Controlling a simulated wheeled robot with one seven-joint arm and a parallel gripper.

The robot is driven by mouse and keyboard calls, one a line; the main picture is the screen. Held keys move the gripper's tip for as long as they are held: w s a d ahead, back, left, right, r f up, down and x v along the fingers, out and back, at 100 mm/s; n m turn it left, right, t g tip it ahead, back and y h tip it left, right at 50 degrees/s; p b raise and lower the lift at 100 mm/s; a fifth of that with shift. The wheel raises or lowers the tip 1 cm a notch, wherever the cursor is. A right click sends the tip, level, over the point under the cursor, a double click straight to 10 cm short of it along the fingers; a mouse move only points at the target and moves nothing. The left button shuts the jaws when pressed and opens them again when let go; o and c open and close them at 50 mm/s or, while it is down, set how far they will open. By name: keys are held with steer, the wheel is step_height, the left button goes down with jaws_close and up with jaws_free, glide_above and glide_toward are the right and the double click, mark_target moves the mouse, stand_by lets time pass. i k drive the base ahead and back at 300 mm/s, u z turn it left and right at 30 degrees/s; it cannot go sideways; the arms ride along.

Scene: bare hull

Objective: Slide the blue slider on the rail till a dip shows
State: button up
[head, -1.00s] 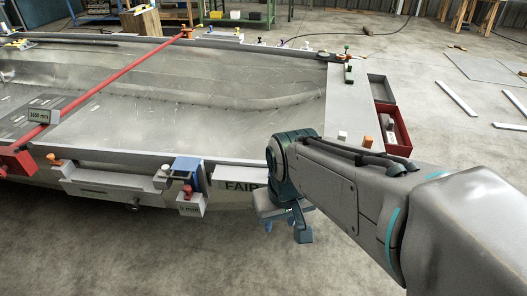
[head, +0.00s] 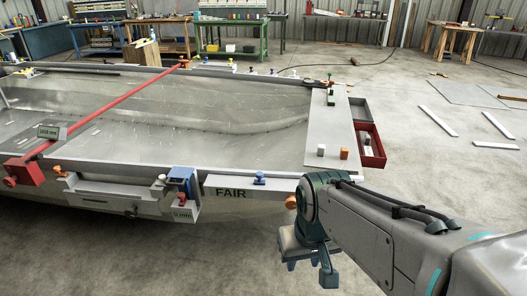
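The blue slider (head: 181,178) sits on the near edge rail (head: 118,188) of the hull panel, left of centre. A small grey box (head: 184,212) with a display hangs under it; its reading is too small to be sure of.
A grey bar marked FAIR (head: 232,193) with a blue knob (head: 259,177) lies along the near edge, between slider and gripper. A red open box (head: 372,146) hangs at the panel's right side. The concrete floor in front is clear.

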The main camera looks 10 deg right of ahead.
mark_target(259, 176)
steer(key=z, duration=0.65)
steer(key=i, duration=1.35)
steer(key=u, duration=0.6)
